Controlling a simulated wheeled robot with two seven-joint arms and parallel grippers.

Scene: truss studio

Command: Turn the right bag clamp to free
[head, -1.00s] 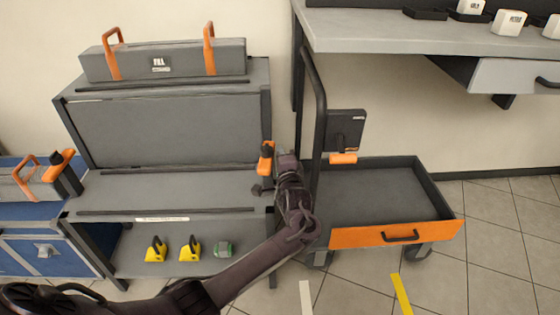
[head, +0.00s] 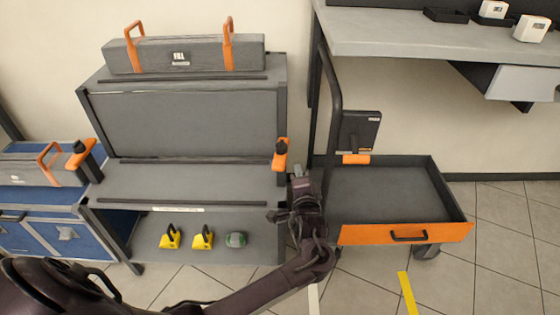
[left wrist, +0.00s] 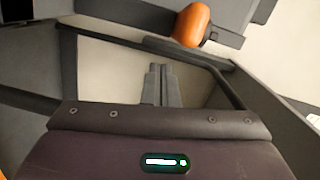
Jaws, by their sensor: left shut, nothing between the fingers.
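The right bag clamp (head: 281,153) is an orange lever with a black knob, standing roughly upright on the right post of the grey rack. The left clamp (head: 81,156) is a similar orange lever, tilted, at the rack's left. My left gripper (head: 298,173) is just right of and below the right clamp, apart from it. Its fingers are shut and empty, and they show in the left wrist view (left wrist: 160,85). A rounded orange piece (left wrist: 191,25) shows above them; I cannot tell whether it is the clamp. My right gripper is not in view.
A grey bag (head: 185,55) with orange handles lies on the rack top. A grey cart with an orange front (head: 365,234) and black handle post stands close right of my gripper.

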